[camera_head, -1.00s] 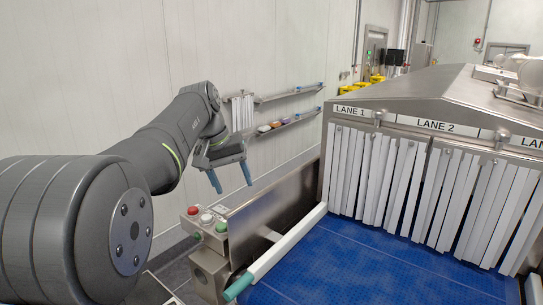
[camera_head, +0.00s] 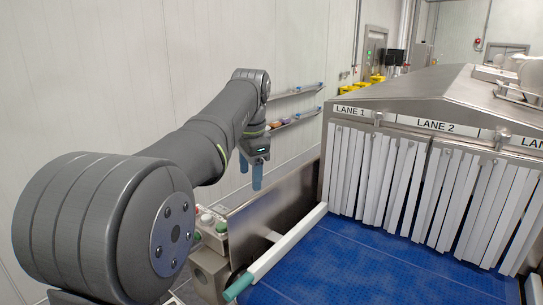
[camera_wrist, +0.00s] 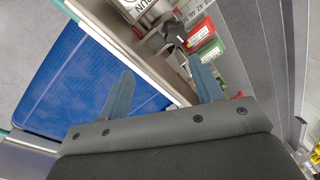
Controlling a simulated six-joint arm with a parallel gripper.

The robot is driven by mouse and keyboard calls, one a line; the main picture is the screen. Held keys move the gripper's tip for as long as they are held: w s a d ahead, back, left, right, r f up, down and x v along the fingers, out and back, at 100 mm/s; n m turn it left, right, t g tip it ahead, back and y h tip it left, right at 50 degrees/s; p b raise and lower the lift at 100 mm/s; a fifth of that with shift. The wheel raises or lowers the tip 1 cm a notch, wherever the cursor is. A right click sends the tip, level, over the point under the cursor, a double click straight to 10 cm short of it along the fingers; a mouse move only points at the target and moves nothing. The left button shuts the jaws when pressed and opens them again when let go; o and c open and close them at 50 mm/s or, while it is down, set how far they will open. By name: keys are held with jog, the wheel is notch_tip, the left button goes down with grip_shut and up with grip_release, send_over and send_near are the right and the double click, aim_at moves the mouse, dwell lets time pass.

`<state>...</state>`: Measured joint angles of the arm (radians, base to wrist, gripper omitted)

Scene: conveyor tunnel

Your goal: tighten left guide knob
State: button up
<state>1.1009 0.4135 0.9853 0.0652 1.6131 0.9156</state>
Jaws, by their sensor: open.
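The left guide rail (camera_head: 285,245) is a white bar with a teal end, along the left edge of the blue belt. In the wrist view a dark, rounded knob-like part on a metal bracket (camera_wrist: 154,41) shows beside the rail; I cannot tell for sure that it is the left guide knob. No knob is clear in the head view. My gripper (camera_head: 251,178) points down, open and empty, above the left side wall of the conveyor. In the wrist view its two blue fingers (camera_wrist: 160,75) are spread apart, with the bracket beyond their tips.
The blue belt (camera_head: 360,265) runs under white strip curtains (camera_head: 370,175) below the lane signs. A control box (camera_head: 212,236) with buttons stands left of the belt, partly hidden by my arm. The steel side wall (camera_head: 265,210) lies below my gripper. Wall shelves (camera_head: 300,118) hold small items behind.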

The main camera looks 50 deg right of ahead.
jog(key=s+d+r+m+t+y, duration=0.1)
jog(key=s+d+r+m+t, duration=0.2)
jog(key=m, duration=1)
jog(key=shift+s+d+r, duration=0.2)
jog(key=shift+s+r, duration=0.25)
jog(key=w+n+g, duration=0.4)
jog(key=w+n, duration=0.4)
jog(key=n, duration=1.5)
jog(key=f, duration=1.7)
jog(key=shift+w+d+f, duration=0.1)
jog(key=shift+d+f, duration=0.1)
jog(key=shift+d, duration=0.1)
